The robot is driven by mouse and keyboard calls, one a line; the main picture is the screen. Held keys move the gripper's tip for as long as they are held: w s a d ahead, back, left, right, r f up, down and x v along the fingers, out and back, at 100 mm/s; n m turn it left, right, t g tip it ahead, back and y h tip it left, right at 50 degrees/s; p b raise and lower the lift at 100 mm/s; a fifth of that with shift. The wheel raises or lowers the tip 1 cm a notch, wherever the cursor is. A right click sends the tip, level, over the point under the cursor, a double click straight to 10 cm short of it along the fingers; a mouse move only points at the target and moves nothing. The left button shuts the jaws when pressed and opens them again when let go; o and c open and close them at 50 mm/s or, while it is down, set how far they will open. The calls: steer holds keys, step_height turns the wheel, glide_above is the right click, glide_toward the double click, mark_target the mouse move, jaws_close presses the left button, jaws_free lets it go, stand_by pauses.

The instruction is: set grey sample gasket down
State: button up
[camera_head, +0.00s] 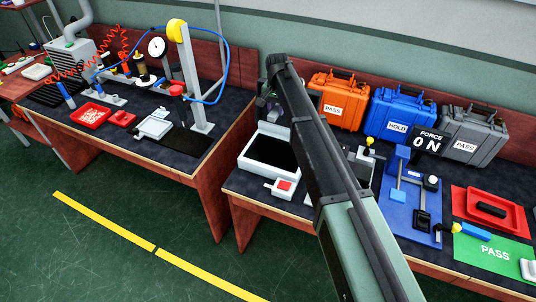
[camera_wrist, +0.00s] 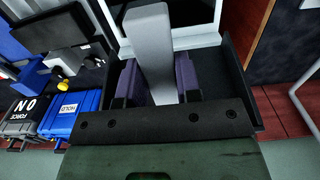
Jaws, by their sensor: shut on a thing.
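The grey sample gasket (camera_wrist: 152,45) shows in the wrist view as a long, plain grey piece between two dark purple fingers. My gripper (camera_wrist: 158,80) is shut on it. The gasket's far end overlaps the white-rimmed tray (camera_wrist: 205,38) in that view; whether they touch cannot be told. In the head view my gripper (camera_head: 270,106) is at the end of the dark arm, above the back of the white tray (camera_head: 250,165) with a black inside. The gasket cannot be made out clearly there.
An orange case (camera_head: 338,98), a blue case (camera_head: 398,114) and a grey case (camera_head: 472,134) stand along the back. A blue fixture (camera_head: 405,205), a red tray (camera_head: 513,218) and a green PASS mat (camera_head: 490,252) lie right. A small white-and-red block (camera_head: 283,188) sits before the white tray.

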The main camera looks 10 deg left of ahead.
mark_target(276, 151)
step_height(276, 151, down, 21)
steer(key=b, duration=2)
steer(key=shift+r, duration=0.2)
steer(key=shift+d+r, duration=0.1)
steer(key=shift+r, duration=0.2)
steer(key=shift+f, duration=0.25)
steer(key=o, duration=0.9)
steer(key=shift+r, duration=0.1)
steer(key=shift+o, duration=0.2)
step_height(276, 151, up, 12)
steer(key=p, duration=1.2)
steer(key=shift+r, duration=0.2)
